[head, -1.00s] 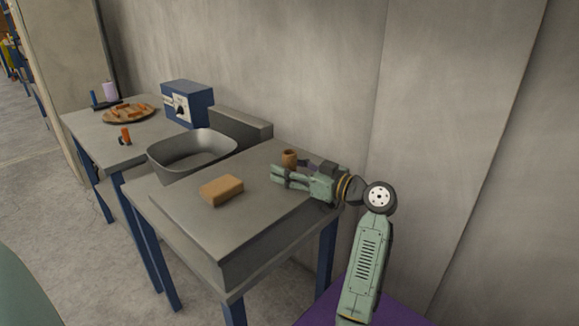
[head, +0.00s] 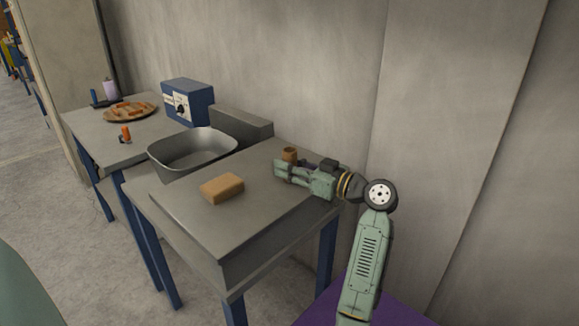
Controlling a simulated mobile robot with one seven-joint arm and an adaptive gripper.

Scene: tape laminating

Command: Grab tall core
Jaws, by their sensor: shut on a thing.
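The tall core is a small brown cylinder (head: 290,153) standing upright near the back right of the near grey table. Its top shows above my gripper (head: 284,167), and its lower part is hidden behind the fingers. My gripper reaches in from the right, low over the tabletop, with its fingers shut on the core.
A tan block (head: 222,188) lies in the middle of the near table (head: 215,232). A grey basin (head: 160,163) is to its left. The far table (head: 95,133) holds a blue box (head: 186,103), a plate (head: 117,117) and a small orange item (head: 125,134). A wall stands behind.

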